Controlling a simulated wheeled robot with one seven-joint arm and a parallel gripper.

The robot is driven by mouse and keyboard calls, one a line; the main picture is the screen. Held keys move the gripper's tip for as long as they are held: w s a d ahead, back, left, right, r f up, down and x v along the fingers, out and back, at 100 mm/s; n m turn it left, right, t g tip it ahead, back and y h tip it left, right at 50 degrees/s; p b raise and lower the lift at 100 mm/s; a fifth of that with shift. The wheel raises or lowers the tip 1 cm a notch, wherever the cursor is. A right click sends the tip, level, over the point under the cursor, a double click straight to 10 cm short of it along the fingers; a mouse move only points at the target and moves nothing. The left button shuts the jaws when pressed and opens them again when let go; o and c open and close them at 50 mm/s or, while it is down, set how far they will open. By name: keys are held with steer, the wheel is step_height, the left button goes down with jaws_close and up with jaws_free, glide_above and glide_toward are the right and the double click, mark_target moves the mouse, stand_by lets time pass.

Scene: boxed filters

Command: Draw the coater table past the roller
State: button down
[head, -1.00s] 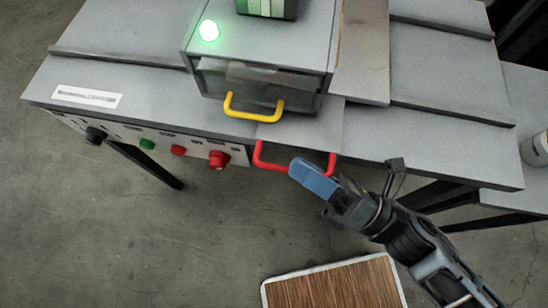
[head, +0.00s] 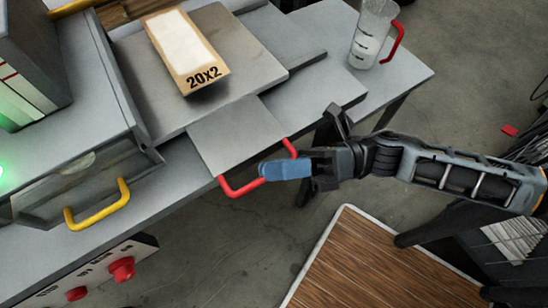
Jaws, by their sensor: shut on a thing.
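The coater table looks to be the grey sliding plate (head: 232,134) on the bench, with a red handle (head: 240,190) at its front edge. My gripper (head: 268,171), with blue fingers, is at the red handle and shut on it. The fingers hide part of the handle. The roller itself is not clearly visible; a grey housing (head: 75,180) with a clear front and a yellow handle (head: 98,206) stands left of the plate.
A cardboard box marked 20x2 (head: 187,52) lies on the raised grey slab behind the plate. A measuring jug (head: 372,32) with a red handle stands at the bench's far right. A red knob (head: 121,269) is on the front panel. A wood-topped surface (head: 365,265) lies below.

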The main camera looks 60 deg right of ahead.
steer(key=c, duration=1.2)
jaws_free()
steer(key=b+v, duration=0.2)
steer(key=v, duration=0.5)
steer(key=shift+s+d+f, duration=0.1)
steer(key=shift+s+d, duration=0.15)
steer(key=shift+d, duration=0.05)
steer(key=s+a+r+m+h, duration=0.1)
steer(key=m+h, duration=0.4)
steer(key=m, duration=0.6)
steer(key=s+a+r+m+t+h, duration=0.1)
steer(key=s+m+h, duration=0.2)
steer(key=m, duration=0.8)
steer(key=s+a+r+m+h, duration=0.1)
steer(key=s+m+h, duration=0.1)
steer(key=m+h, duration=0.5)
steer(key=shift+s+r+m, duration=0.15)
steer(key=shift+m, duration=1.1)
steer(key=shift+s+r+m, duration=0.15)
steer(key=shift+r+m, duration=0.05)
steer(key=shift+m, duration=1.05)
